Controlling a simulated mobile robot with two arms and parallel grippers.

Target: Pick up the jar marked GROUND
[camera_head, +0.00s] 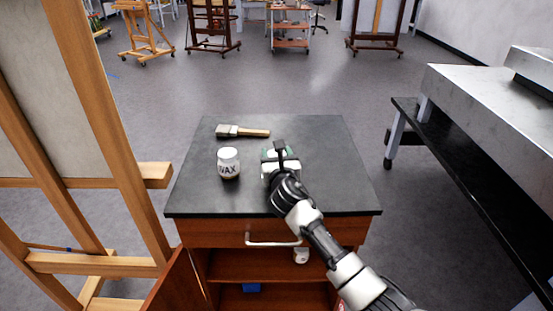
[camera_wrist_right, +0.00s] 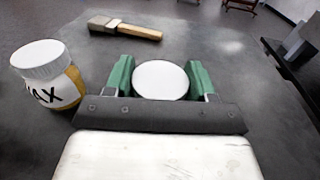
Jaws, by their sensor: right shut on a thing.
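A jar with a round white lid (camera_wrist_right: 161,80) sits between the green finger pads of my right gripper (camera_wrist_right: 161,92) in the right wrist view. The gripper is shut on it, from above the dark cabinet top. The jar's label is hidden, so I cannot read it. In the head view my right gripper (camera_head: 280,157) covers most of this jar. A second white jar marked WAX (camera_head: 229,163) stands upright just left of the gripper, apart from it; it also shows in the right wrist view (camera_wrist_right: 48,78). My left gripper is not in view.
A flat brush (camera_head: 255,132) lies behind the jars on the dark cabinet top (camera_head: 335,165). A wooden easel (camera_head: 95,110) stands close on the left. A metal-topped table (camera_head: 500,115) stands on the right. The right part of the cabinet top is clear.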

